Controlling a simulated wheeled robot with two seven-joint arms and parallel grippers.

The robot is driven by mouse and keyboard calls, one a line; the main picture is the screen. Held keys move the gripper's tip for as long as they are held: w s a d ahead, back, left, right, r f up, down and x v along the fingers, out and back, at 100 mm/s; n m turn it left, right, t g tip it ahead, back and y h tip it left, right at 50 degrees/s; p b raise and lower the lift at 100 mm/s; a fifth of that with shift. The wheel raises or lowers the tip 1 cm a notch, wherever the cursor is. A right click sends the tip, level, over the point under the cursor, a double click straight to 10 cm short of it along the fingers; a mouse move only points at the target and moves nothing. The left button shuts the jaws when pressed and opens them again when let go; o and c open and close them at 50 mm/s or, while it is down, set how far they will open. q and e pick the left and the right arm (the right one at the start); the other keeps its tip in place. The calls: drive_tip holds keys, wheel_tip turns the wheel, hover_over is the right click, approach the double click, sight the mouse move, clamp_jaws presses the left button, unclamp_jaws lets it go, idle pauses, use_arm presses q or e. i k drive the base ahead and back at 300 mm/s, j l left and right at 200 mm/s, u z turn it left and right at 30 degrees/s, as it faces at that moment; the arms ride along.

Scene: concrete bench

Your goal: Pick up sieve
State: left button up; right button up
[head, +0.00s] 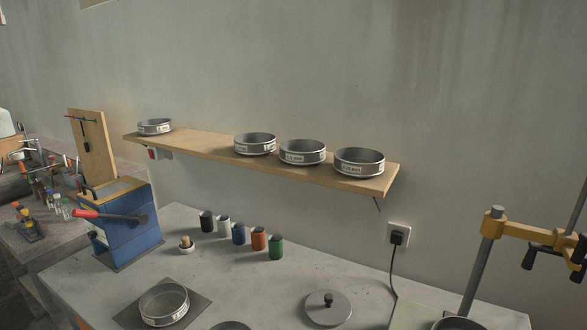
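Several round metal sieves with white labels stand on a wooden wall shelf (215,150). One sieve (155,127) is at the shelf's left end. The others, a sieve (255,144), a sieve (302,152) and a sieve (359,162), stand close together towards the right end. Another sieve (165,305) sits on a dark square mat (198,304) on the concrete bench at the lower left. The label text is too small to read surely. Neither of my grippers is in view.
Small coloured cups (238,234) stand in a row below the shelf. A grey lid with a black knob (328,308) lies on the bench. A blue box with a wooden top (130,240) stands left; a yellow clamp stand (525,232) stands right. A cable hangs from the wall socket (398,234).

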sight(164, 305)
drive_tip(key=z, duration=1.3)
drive_tip(key=u, duration=2.3)
drive_tip(key=i+j+z, duration=0.15)
drive_tip(key=z, duration=0.3)
drive_tip(key=i+j+z, duration=0.15)
drive_tip(key=z, duration=0.25)
drive_tip(key=i+j+z, duration=0.1)
drive_tip(key=j, duration=0.3)
drive_tip(key=i+j+z, duration=0.1)
drive_tip(key=j, duration=0.35)
drive_tip(key=i+j+z, duration=0.1)
drive_tip(key=j, duration=0.35)
drive_tip(key=i+j+z, duration=0.1)
drive_tip(key=j, duration=0.35)
drive_tip(key=i+j+z, duration=0.1)
drive_tip(key=j, duration=0.35)
drive_tip(key=i, duration=0.1)
